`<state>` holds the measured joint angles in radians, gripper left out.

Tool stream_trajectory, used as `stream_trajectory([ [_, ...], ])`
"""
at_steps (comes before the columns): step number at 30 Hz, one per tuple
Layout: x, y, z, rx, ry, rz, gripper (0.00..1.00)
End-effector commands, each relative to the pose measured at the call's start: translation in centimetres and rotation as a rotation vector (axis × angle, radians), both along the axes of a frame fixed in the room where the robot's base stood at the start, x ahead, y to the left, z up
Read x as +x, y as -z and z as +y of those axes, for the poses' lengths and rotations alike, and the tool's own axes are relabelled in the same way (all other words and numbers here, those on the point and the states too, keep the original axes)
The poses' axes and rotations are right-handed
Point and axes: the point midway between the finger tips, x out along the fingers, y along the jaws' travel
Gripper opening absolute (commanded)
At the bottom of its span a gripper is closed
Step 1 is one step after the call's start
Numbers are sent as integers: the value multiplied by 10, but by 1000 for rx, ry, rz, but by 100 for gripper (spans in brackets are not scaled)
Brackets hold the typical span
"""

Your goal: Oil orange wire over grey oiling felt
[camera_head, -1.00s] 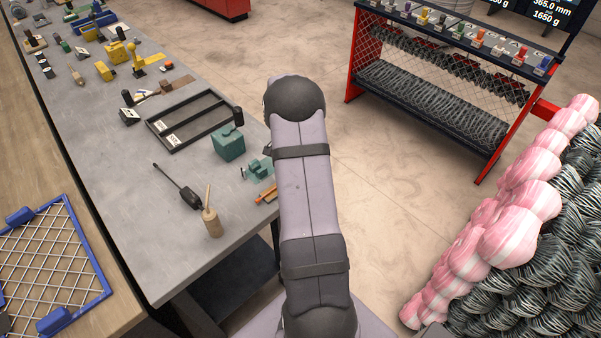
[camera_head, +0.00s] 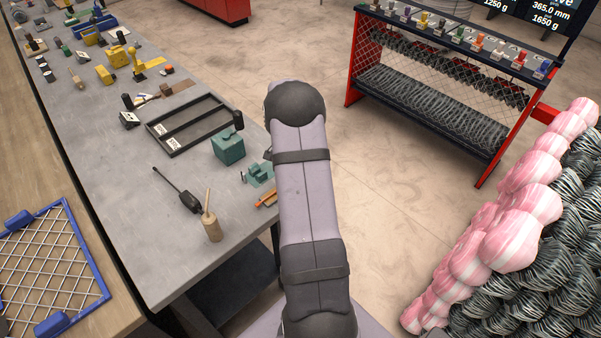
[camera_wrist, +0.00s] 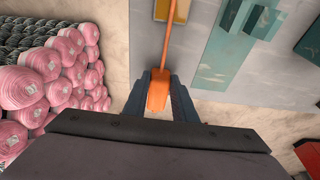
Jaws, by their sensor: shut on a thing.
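In the wrist view my gripper (camera_wrist: 158,95) is shut on the thick orange end of the orange wire (camera_wrist: 171,45). From the jaws, the thin part of the wire runs up the picture over the grey bench top, towards a small tan-brown block with a pale edge at the top. An orange piece, probably the same wire, shows at the bench edge in the head view (camera_head: 267,200). My gripper is hidden behind my arm in the head view. I cannot single out the grey oiling felt with certainty in either view.
A teal block (camera_head: 228,146) and a small teal vice (camera_head: 260,174) stand near the bench edge. A wooden pot with a stick (camera_head: 212,228) and a black tool (camera_head: 182,191) lie nearby. Pink-wrapped coils (camera_wrist: 65,65) are stacked left in the wrist view.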

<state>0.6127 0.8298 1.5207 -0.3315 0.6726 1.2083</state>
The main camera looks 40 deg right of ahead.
Motion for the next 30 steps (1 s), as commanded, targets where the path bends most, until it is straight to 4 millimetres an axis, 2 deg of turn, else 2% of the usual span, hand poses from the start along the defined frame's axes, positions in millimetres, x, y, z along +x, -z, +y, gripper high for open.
stream_trajectory([
  [5,0,1,5,0,-1,0,0],
  [30,0,1,62,0,-1,0,0],
])
